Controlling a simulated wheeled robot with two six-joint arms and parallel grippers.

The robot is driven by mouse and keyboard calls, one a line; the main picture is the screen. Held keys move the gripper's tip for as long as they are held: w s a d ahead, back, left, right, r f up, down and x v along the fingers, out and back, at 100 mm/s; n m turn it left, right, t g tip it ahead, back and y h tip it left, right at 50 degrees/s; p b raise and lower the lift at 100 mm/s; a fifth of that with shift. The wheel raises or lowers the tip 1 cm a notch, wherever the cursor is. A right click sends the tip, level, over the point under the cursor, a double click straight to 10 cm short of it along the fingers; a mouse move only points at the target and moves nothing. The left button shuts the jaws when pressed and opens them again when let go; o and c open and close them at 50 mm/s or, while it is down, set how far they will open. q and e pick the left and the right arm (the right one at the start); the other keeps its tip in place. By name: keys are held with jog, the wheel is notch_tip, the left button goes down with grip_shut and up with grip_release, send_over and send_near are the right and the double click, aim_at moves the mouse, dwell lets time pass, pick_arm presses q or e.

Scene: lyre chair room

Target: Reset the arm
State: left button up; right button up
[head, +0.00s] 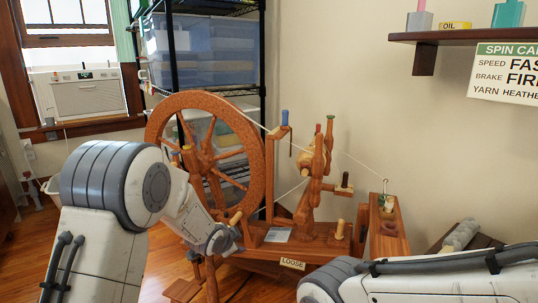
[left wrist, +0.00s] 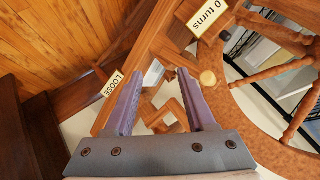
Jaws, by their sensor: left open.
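My left arm (head: 110,190) comes in from the left in the head view, bent at a large joint, with its wrist in front of the spinning wheel's base. My left gripper (left wrist: 160,72) shows in the left wrist view, its two purple-grey fingers apart with nothing held between them. Beyond the fingers is the wooden spinning wheel frame. My right arm (head: 430,280) crosses the bottom right of the head view; its gripper is out of frame.
The wooden spinning wheel (head: 258,150) stands close around the left wrist. A "LOOSE" tag (head: 292,264) hangs on its base and also shows in the wrist view (left wrist: 113,83). A black shelf rack (head: 174,75) stands behind. A wall shelf (head: 440,36) is at upper right.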

pick_arm(q)
jog(key=s+d+r+n+g+p, duration=0.1)
jog(key=s+d+r+g, duration=0.2)
jog(key=s, duration=0.6)
jog(key=s+d+r+n+g+p, duration=0.1)
jog(key=s+d+r+n+p, duration=0.15)
jog(key=s+r, duration=0.45)
jog(key=s+r+n+g+y+p, duration=0.15)
jog(key=s+g, duration=0.35)
jog(key=s, duration=1.9)
notch_tip(320, 180, up, 38)
jog(key=s+p, duration=0.1)
jog(key=p, duration=3.7)
jog(key=shift+s+a+f, duration=0.15)
jog(key=shift+s+a, duration=0.05)
jog(key=shift+a, duration=0.1)
